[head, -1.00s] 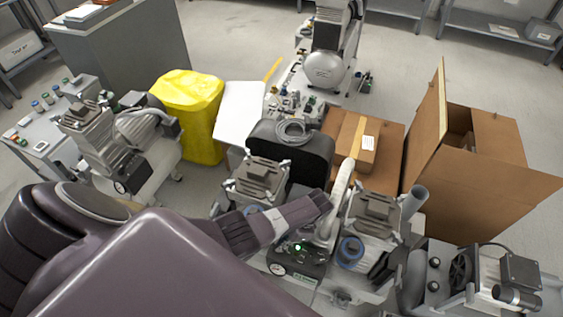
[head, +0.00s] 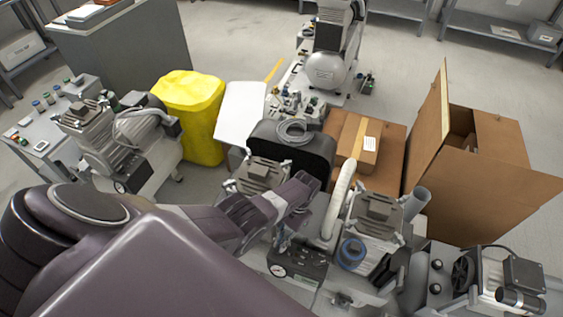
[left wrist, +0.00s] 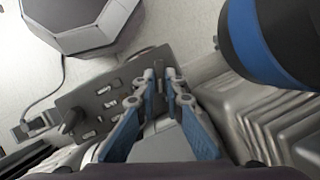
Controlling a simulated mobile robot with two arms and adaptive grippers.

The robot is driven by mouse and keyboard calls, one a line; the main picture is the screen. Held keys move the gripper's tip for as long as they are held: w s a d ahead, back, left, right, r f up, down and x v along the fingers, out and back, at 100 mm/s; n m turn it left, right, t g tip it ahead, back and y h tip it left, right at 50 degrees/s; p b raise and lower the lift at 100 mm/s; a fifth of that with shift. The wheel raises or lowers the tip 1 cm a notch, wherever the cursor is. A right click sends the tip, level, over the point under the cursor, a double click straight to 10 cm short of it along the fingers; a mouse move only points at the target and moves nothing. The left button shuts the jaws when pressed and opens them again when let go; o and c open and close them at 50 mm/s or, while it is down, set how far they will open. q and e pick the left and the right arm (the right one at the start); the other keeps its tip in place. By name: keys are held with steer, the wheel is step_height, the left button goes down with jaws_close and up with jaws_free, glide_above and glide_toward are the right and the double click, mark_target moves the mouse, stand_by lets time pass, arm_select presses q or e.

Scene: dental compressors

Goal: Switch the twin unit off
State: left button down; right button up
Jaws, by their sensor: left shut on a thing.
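The twin unit stands in the lower middle of the head view, with a left motor head (head: 262,172) and a right motor head (head: 378,208). Its dark control panel (head: 312,268) with a round gauge (head: 279,271) faces the front. My left gripper (head: 281,240) points down at the panel's back edge. In the left wrist view the panel (left wrist: 95,98) carries several small fittings. There the left gripper's fingertips (left wrist: 159,78) are closed together on a small dark switch-like part, mostly hidden between them. No green light shows on the panel. My right gripper is out of view.
A blue-ringed cylinder (head: 351,251) stands close right of the panel and looms large in the left wrist view (left wrist: 265,40). A pale curved hose (head: 338,200) rises behind. Cardboard boxes (head: 480,160) stand right; another compressor (head: 105,145) stands left.

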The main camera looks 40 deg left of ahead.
arm_select(q)
steer(key=shift+s, duration=0.1)
stand_by(0.3)
steer(key=c, duration=2)
jaws_free()
steer(key=v, duration=1.2)
